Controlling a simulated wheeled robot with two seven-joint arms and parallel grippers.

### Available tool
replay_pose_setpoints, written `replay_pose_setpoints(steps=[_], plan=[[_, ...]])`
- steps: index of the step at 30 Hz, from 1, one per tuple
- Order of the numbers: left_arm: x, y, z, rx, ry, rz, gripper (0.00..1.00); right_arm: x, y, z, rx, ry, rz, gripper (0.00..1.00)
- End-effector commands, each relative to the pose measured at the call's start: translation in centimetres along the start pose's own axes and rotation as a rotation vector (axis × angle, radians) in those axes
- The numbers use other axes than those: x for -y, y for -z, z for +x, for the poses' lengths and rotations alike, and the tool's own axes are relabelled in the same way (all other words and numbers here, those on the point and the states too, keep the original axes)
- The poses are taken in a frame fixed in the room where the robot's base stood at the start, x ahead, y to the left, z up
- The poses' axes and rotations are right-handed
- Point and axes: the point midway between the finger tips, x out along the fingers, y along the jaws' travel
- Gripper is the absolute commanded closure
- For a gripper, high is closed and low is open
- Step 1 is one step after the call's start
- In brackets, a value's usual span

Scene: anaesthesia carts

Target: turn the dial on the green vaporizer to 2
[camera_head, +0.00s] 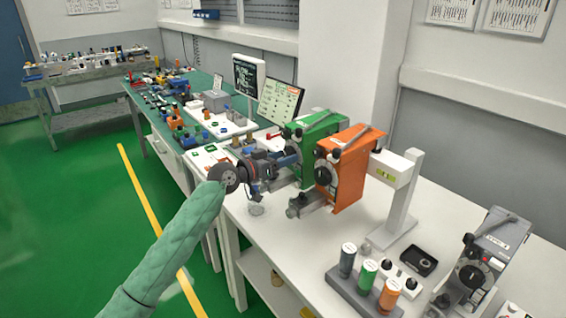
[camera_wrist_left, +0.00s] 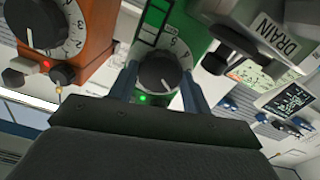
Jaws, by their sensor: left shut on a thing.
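The gripper is shut on the dial, one finger at each side. My right gripper is out of view.
The orange vaporizer (camera_head: 347,170) stands close by on the right; its dial also shows in the left wrist view (camera_wrist_left: 44,22). Monitors (camera_head: 280,101) stand behind. A grey vaporizer (camera_head: 482,258) and a bottle rack (camera_head: 362,293) are at front right.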

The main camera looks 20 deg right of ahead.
Motion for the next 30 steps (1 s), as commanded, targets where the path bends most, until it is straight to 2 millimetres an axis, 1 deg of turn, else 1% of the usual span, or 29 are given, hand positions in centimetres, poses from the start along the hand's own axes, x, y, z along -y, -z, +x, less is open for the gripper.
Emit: replay_pose_setpoints(steps=[6,12,18,30], plan=[[0.1,-0.1,0.0,0.000,-0.007,-0.141,0.74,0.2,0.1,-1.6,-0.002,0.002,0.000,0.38],[0.1,-0.1,0.0,0.000,-0.012,-0.221,0.74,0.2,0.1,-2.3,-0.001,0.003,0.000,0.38],[0.1,0.0,0.0,0.000,-0.014,-0.257,0.74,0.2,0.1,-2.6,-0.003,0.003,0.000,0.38],[0.1,0.0,0.0,0.000,-0.014,-0.262,0.74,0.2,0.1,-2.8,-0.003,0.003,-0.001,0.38]])
